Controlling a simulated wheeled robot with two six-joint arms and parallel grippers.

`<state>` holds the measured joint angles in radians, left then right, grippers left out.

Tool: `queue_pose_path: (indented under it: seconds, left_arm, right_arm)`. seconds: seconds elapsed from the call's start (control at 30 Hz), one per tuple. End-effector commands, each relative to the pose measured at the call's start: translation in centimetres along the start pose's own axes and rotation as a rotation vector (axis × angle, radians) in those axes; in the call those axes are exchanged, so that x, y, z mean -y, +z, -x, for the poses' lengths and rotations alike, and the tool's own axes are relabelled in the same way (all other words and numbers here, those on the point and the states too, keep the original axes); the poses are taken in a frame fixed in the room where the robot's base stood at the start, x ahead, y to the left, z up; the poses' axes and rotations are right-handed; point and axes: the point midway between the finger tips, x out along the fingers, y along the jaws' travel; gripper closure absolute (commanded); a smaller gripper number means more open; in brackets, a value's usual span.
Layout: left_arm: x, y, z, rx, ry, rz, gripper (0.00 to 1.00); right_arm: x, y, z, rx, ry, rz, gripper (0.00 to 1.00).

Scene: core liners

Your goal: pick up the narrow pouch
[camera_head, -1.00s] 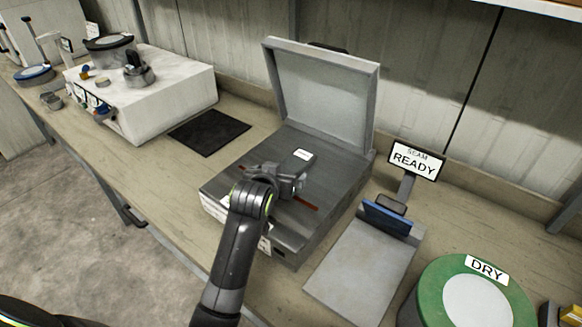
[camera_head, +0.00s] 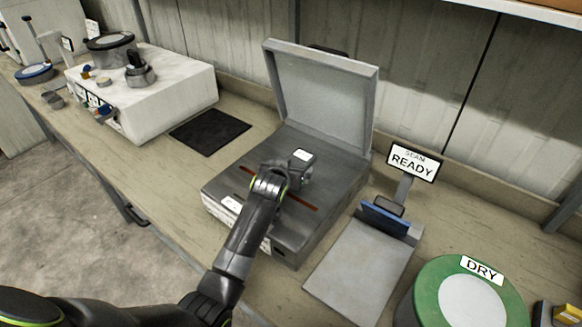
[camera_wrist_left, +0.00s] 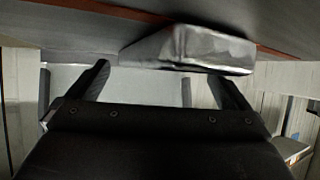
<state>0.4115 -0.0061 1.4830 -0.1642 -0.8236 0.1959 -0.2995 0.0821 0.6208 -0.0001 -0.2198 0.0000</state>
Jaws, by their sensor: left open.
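A small silver-grey pouch with a white label (camera_head: 302,158) is on the dark top of the open-lidded metal machine (camera_head: 325,150). It also shows in the left wrist view as a shiny silver wedge (camera_wrist_left: 190,48) against the machine's top. My left gripper (camera_head: 284,174) is low over the machine, beside the pouch's near side. In the left wrist view the two dark fingers (camera_wrist_left: 160,78) are spread, with the pouch just beyond their tips and toward the right finger. I cannot tell whether they touch it. My arm hides part of the machine. My right gripper is out of view.
The raised lid (camera_head: 325,90) stands behind the machine. A black mat (camera_head: 210,131) and a white unit (camera_head: 160,85) are at left.

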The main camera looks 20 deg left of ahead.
Motion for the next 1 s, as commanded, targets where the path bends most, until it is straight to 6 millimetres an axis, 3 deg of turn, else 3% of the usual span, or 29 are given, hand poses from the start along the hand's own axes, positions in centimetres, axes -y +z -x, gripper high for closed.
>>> queue_pose_path:
  seconds: [0.2,0.47,1.0]
  left_arm:
    - [0.1,0.0,-1.4,0.000,-0.001,-0.002,0.00]
    - [0.0,0.0,-1.5,-0.001,0.000,-0.001,0.00]
    - [0.0,0.0,-1.5,0.000,0.000,-0.001,0.65]
  right_arm:
    - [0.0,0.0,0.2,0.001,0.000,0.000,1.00]
    - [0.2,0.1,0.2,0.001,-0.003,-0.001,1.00]
    - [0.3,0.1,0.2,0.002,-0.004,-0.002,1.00]
